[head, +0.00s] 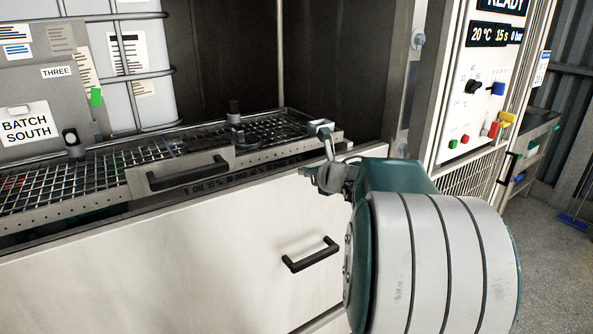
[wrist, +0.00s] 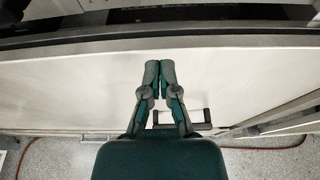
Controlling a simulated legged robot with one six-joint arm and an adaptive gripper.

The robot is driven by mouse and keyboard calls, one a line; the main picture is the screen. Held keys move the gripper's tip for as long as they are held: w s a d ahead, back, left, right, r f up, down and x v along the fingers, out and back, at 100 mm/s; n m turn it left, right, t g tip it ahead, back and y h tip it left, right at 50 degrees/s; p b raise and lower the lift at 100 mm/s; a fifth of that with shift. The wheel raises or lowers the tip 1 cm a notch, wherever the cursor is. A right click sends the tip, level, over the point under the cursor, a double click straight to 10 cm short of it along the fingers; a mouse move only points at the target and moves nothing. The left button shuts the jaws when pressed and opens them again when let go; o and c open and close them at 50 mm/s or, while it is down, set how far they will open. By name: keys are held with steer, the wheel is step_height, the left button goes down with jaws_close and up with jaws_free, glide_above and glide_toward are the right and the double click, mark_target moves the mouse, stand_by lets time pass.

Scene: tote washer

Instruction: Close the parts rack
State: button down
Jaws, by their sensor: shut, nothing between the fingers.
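The parts rack is a wire-mesh tray with a perforated metal front rail (head: 270,150), lying across the washer opening at left and centre in the head view. It appears to stick out over the white panel below; how far is hard to tell. A black bar handle (head: 188,174) is on its front plate. My gripper (head: 308,173) is to the right of that handle, near the rack's right front end, apart from the handle. In the wrist view my gripper (wrist: 159,66) has its fingertips together and empty, in front of the white panel (wrist: 75,85).
Dark fittings (head: 236,135) stand on the mesh. A grey bin (head: 35,100) marked BATCH SOUTH stands at left. A lower black handle (head: 311,254) is on the white panel (head: 150,265). The control panel (head: 478,100) is at right. A reddish hose (wrist: 265,146) lies on the floor.

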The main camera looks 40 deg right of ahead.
steer(key=shift+s+r, duration=0.1)
steer(key=shift+s, duration=0.4)
